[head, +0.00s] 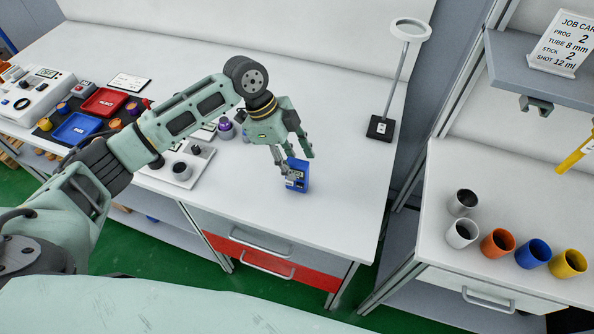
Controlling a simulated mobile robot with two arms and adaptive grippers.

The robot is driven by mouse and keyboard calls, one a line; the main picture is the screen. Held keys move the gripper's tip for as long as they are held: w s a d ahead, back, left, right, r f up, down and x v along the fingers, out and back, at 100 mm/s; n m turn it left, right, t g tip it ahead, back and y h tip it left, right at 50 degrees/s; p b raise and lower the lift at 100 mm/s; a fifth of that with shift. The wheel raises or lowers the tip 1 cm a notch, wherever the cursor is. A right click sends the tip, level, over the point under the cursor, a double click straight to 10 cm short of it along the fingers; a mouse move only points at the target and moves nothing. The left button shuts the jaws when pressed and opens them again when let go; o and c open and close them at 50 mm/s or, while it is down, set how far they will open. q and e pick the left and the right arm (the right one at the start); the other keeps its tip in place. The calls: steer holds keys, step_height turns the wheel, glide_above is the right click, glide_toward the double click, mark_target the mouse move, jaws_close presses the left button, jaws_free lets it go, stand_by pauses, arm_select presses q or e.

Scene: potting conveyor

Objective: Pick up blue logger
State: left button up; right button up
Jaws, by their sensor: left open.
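The blue logger (302,175) is a small blue box standing on the white bench (340,215), near its front edge. My left gripper (299,166) is above and beside the logger, with its fingers spread open. One finger reaches down in front of the logger's left side and hides part of it. The other finger is up behind the logger's right side. I cannot tell whether either finger touches it. My right gripper is not in view.
A ring-topped stand (381,127) rises behind on the bench. Red (104,102) and blue (77,128) trays and small devices are at left. Several coloured cups, one orange (497,242), stand on the right bench. The bench right of the logger is clear.

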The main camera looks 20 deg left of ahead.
arm_select(q)
steer(key=shift+x, duration=1.15)
steer(key=shift+w+f, duration=0.1)
steer(key=shift+f, duration=0.05)
steer(key=c, duration=0.5)
jaws_close()
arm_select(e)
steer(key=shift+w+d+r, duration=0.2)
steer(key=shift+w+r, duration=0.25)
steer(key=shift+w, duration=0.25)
